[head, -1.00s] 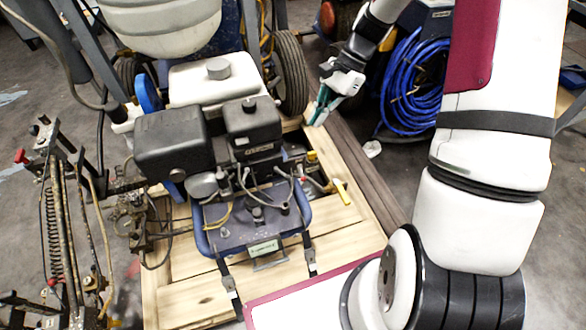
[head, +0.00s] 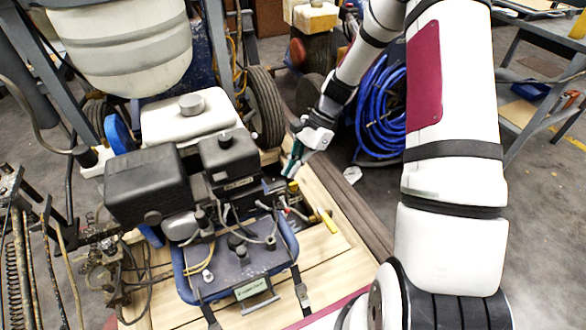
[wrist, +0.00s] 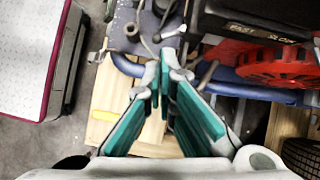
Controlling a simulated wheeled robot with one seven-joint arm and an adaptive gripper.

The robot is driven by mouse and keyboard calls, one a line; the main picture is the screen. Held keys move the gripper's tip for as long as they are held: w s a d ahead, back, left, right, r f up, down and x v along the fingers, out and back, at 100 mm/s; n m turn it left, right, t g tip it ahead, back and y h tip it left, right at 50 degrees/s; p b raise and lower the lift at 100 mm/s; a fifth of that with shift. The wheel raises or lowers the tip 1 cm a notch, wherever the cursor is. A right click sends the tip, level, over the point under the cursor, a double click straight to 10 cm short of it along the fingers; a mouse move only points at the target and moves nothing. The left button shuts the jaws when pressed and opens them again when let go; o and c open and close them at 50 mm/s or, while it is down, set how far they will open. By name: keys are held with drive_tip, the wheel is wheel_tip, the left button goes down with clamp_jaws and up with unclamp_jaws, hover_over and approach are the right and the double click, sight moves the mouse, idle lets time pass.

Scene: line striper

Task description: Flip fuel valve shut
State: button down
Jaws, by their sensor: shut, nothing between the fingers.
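The striper's engine (head: 228,165) sits at the front of the machine, with a blue-framed plate below it. I cannot make out the fuel valve for certain. A small yellow fitting (head: 293,187) shows at the engine's right side, just below my fingertips. My gripper (head: 289,172) has teal finger pads and is beside the right side of the engine, empty. In the wrist view, my gripper (wrist: 160,72) is shut and points at the hoses and blue tube frame (wrist: 128,67). Whether its tips touch anything there, I cannot tell.
A yellow-handled piece (head: 327,220) lies on the wooden pallet (head: 335,245). The wrist view shows a red engine cover (wrist: 272,63) close on the right. A blue hose coil (head: 382,110) and a wheel (head: 265,108) stand behind.

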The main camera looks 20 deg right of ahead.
sight(264, 207)
drive_tip(key=b+x, duration=0.3)
drive_tip(key=x, duration=0.7)
drive_tip(key=shift+a+f, duration=0.15)
drive_tip(key=shift+f, duration=0.05)
